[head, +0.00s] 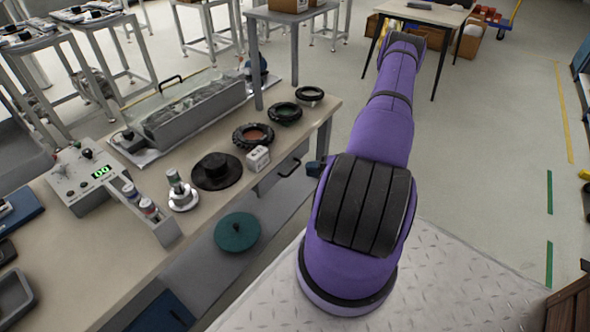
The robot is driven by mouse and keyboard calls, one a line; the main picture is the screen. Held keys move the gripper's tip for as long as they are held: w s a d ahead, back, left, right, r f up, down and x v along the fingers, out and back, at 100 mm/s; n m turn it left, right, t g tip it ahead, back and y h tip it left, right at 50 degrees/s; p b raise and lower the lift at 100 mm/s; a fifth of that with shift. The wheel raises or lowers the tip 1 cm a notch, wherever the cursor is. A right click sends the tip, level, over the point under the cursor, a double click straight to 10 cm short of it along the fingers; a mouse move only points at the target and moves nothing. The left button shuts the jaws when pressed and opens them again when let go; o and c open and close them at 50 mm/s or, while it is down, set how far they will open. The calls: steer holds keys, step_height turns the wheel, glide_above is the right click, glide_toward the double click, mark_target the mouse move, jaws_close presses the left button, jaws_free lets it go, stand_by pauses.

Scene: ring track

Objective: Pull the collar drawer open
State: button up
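The drawer (268,182) is a grey front under the right part of the workbench top. Its dark bar handle (290,168) faces the floor side. The drawer looks flush with the bench, though its right end is hard to make out. A small dark piece that looks like my gripper (314,169) shows just right of the handle, at the left edge of my purple arm. A small gap seems to lie between it and the handle. Most of it is hidden behind my arm, so I cannot tell whether its fingers are open.
The workbench (95,235) carries dark rings (254,135), a black flanged disc (216,170), a small white box (258,158) and a control box (88,176). A teal round lid (237,231) lies on the lower shelf. The floor to the right is open.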

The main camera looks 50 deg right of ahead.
mark_target(295, 167)
steer(key=x, duration=0.6)
steer(key=shift+w+a, duration=0.1)
steer(key=shift+w, duration=0.1)
jaws_close()
